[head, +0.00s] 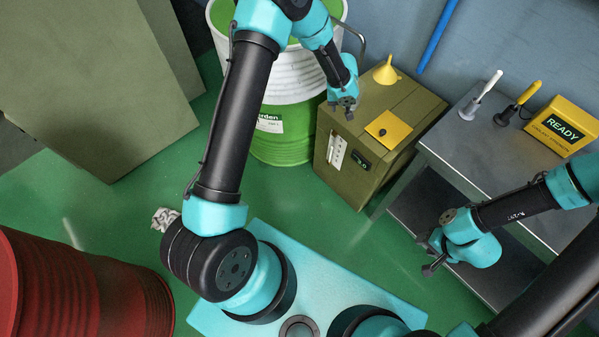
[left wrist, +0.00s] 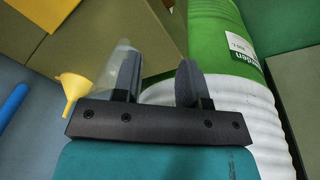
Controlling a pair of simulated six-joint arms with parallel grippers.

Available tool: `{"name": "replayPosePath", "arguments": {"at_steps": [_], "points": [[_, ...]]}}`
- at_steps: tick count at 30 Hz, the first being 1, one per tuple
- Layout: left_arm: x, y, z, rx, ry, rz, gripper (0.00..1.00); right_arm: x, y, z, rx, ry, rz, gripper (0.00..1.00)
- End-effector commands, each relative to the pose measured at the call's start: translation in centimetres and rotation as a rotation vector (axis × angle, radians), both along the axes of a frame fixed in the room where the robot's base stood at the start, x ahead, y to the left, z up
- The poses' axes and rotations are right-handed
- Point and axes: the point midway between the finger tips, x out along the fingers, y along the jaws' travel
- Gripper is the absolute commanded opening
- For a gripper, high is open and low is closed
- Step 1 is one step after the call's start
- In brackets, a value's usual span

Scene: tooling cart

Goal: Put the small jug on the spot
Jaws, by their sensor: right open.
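A pale, see-through object, possibly the small jug (left wrist: 119,53), stands partly behind one finger of my left gripper (left wrist: 158,80) in the left wrist view. I cannot make it out in the head view, where the left gripper (head: 347,108) is over the left edge of the olive cabinet. The left fingers are apart, with nothing clearly between them. A flat yellow square (head: 385,129), possibly the spot, lies on the cabinet top. My right gripper (head: 428,254) is open and empty, in front of the grey cart at the right.
A yellow funnel (head: 386,72) stands on the olive cabinet (head: 412,104). A green and white drum (head: 285,145) is left of it. The grey cart (head: 470,137) bears two handled tools and a yellow READY box (head: 562,126). A red drum (head: 85,285) stands at lower left.

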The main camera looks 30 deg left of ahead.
Motion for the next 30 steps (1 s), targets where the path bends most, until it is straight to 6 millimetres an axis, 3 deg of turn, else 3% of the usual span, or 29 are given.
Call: {"name": "replayPosePath", "arguments": {"at_steps": [3,9,21,25,30], "points": [[-4.8,-0.6,-2.5,-0.102,0.068,-0.080,0.39,0.0,0.0,0.0,0.000,0.000,0.000,0.43],[-12.3,-1.4,-5.1,-0.251,0.101,-0.187,0.39,0.0,0.0,0.0,0.000,0.000,0.000,0.43],[-25.9,-0.6,-6.7,-0.321,0.027,-0.312,0.39,0.0,0.0,0.0,0.000,0.000,0.000,0.43],[-28.8,0.2,-6.6,-0.288,0.012,-0.341,0.39,0.0,0.0,0.0,0.000,0.000,0.000,0.43],[-30.0,0.5,-6.5,-0.266,0.006,-0.358,0.39,0.0,0.0,0.0,0.000,0.000,0.000,0.43]]}}
